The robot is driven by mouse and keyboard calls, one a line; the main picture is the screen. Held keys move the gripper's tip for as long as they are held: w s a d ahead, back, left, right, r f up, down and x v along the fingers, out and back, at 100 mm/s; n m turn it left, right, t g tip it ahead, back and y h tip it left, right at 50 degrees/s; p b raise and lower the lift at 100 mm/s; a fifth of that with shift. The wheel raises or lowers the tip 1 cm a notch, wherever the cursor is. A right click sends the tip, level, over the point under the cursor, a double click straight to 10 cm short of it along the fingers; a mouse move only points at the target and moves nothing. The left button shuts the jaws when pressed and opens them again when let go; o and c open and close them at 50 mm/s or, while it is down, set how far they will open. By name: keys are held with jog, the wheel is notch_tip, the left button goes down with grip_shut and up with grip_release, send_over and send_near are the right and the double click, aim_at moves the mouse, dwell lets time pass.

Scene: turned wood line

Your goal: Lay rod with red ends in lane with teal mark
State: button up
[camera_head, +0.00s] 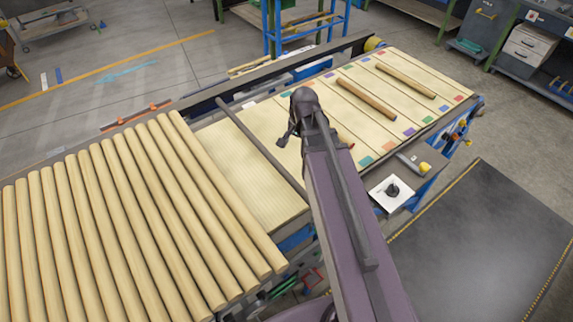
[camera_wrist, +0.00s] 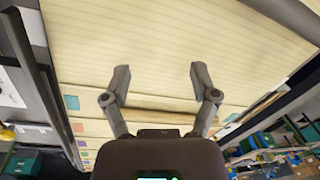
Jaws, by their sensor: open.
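The lane board (camera_head: 300,88) is pale, with coloured marks at its lane ends. A teal mark (camera_head: 365,160) is at its near edge; a teal mark also shows in the wrist view (camera_wrist: 71,102). No whole red-ended rod is visible.
Two plain brown rods, one nearer (camera_head: 366,98) and one farther (camera_head: 405,80), lie in lanes to the right. Several long pale rods (camera_head: 130,220) lie side by side at left. A dark bar (camera_head: 262,143) crosses between them and the board. A white plate with a black knob (camera_head: 391,192) is at the near edge.

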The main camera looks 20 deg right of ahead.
aim_at(287, 171)
jog(key=shift+s+a+f+n+g+h, duration=0.1)
jog(key=shift+s+a+n+g+h, duration=0.1)
jog(key=shift+s+a+n, duration=0.95)
jog(key=shift+s+a+r+n+g+h, duration=0.15)
jog(key=shift+s+a+n, duration=0.45)
jog(key=shift+s+n, duration=1.1)
jog(key=shift+s+a+f+n+g+h, duration=0.2)
jog(key=shift+s+a+n, duration=0.7)
jog(key=shift+n, duration=1.05)
